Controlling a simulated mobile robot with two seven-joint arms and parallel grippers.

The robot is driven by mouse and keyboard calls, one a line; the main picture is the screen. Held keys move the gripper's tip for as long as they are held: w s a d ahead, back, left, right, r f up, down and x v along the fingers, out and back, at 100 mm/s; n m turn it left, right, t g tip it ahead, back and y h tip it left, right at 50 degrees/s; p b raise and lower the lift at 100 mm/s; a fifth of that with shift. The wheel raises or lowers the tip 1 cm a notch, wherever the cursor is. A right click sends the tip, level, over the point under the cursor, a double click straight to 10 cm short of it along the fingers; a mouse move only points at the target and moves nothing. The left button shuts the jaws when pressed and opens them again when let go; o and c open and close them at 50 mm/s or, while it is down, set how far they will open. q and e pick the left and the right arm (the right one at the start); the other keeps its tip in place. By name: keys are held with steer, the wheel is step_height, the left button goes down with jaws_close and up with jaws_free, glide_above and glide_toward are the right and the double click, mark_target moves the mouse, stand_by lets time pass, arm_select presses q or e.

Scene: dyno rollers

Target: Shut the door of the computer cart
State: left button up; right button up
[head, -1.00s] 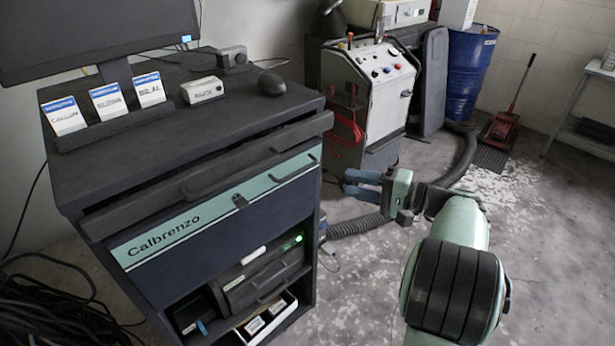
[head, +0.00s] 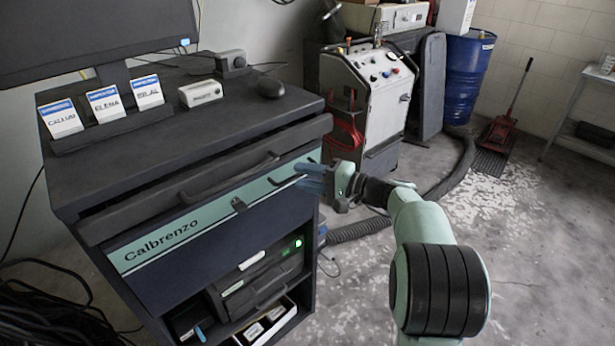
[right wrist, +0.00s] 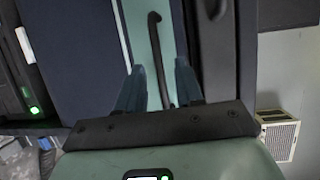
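The computer cart (head: 90,185) stands at the left in the head view. Its front carries a dark blue panel with a teal band marked "Calbrenzo" (head: 165,240), which I take for the door. Below the panel the lower compartment is uncovered. A dark bar handle (right wrist: 156,50) sits on the teal band at its right end. My right gripper (head: 306,178) is at this handle, fingers pointing left in the head view. In the right wrist view its two blue fingers (right wrist: 160,88) are apart, with the handle's near end between them; contact cannot be told. My left gripper is out of view.
A dark drawer front (head: 215,180) juts out above the teal band. A device with a green light (head: 262,275) and a white-edged tray (head: 268,325) sit in the compartment. A grey machine (head: 365,95) and hose (head: 358,230) stand behind my arm. Cables (head: 45,315) lie at left.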

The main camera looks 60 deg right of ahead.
jaws_close()
stand_by(1.3)
